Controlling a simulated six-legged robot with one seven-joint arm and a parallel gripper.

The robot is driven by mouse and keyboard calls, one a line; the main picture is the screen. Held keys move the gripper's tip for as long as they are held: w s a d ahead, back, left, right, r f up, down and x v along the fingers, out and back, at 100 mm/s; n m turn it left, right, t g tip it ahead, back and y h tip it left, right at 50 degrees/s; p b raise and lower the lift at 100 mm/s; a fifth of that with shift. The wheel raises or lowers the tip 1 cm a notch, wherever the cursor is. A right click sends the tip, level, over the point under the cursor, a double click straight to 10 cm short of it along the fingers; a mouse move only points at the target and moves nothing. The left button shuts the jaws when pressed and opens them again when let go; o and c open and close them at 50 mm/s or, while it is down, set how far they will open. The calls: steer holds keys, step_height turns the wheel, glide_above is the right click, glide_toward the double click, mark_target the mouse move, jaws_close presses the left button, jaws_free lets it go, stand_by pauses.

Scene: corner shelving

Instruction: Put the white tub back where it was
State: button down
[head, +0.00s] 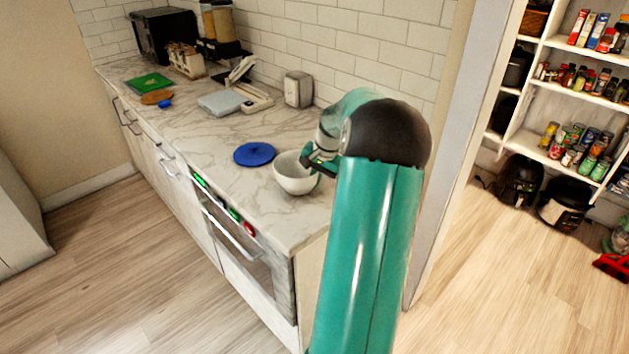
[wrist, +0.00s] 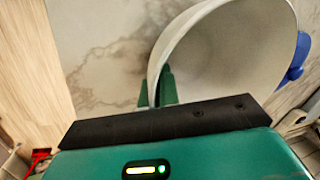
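The white tub (head: 293,178) is a round, deep bowl, upright at the near right end of the marble counter in the head view. It fills the upper right of the wrist view (wrist: 225,50). My gripper (head: 316,170) is at its right rim in the head view. In the wrist view the two green fingertips (wrist: 157,90) are close together, one on each side of the tub's wall, and look shut on it. I cannot tell whether the tub's base touches the counter. My arm hides the counter just right of it.
A blue round lid (head: 254,154) lies on the counter (head: 222,170) just left of the tub. A metal napkin holder (head: 298,89), a scale-like grey slab (head: 221,103) and a green board (head: 149,83) stand farther back. Pantry shelves (head: 560,92) are at right, beyond a wall edge.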

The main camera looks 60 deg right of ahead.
steer(key=shift+f, duration=0.2)
steer(key=c, duration=1.6)
jaws_free()
steer(key=shift+c, duration=0.2)
steer(key=v, duration=1.2)
